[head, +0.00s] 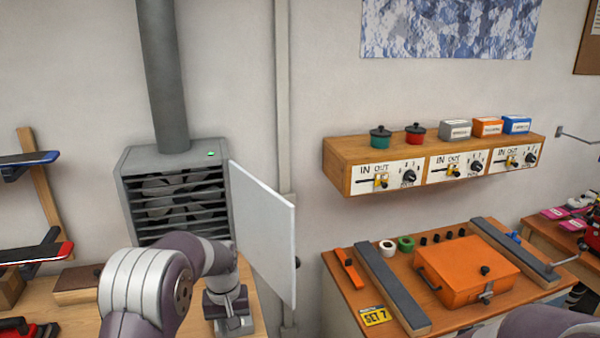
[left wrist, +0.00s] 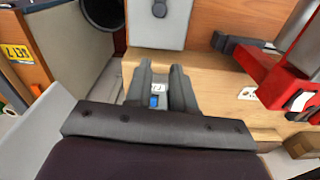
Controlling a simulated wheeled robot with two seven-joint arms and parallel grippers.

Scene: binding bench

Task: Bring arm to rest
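My left arm comes up from the bottom left in the head view, bends at the elbow and ends low at the left bench. Its gripper (head: 230,312) is down near the bench top, beside the open white panel, and its fingertips do not show clearly there. In the left wrist view my left gripper (left wrist: 162,68) has two dark fingers standing apart over the wooden surface. A small white and blue patch shows between them, and I cannot tell what it belongs to. My right gripper is not in view.
A grey vent unit (head: 172,192) stands behind my left arm, with a white panel (head: 268,235) sticking out at its right. An orange press box (head: 465,268) stands on the right bench (head: 345,300). A wall shelf (head: 350,150) holds pots and boxes. Red hardware (left wrist: 280,82) is right of the gripper.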

